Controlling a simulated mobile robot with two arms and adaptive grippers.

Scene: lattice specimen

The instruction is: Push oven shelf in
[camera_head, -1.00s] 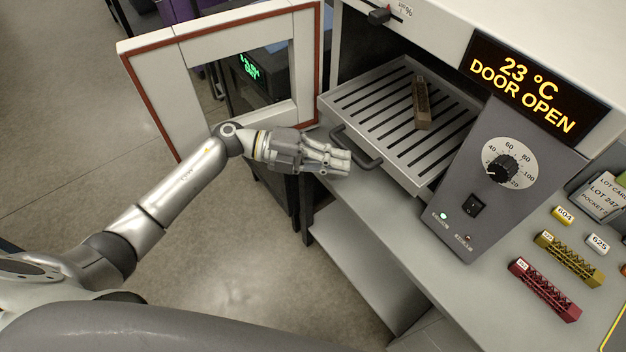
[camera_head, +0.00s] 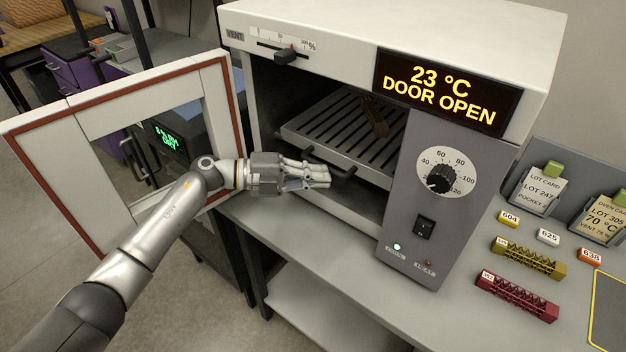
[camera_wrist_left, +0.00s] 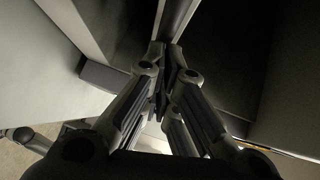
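The slotted metal oven shelf (camera_head: 335,157) sits mostly inside the oven (camera_head: 300,72), its front edge close to the opening. Its dark handle (camera_head: 307,153) is at the front, partly hidden by my left gripper. A brown lattice bar (camera_head: 377,122) lies on the shelf, towards the back. My left gripper (camera_head: 326,178) is at the shelf front by the handle. In the left wrist view its fingertips (camera_wrist_left: 166,60) are together, near a bar-like edge; I cannot tell whether they touch it. My right gripper is not in view.
The oven door (camera_head: 55,120) stands open at the left, beside my left arm. The control panel (camera_head: 432,215) flanks the opening on the right. Yellow (camera_head: 527,257) and red (camera_head: 516,296) lattice bars lie on the bench with small number tags.

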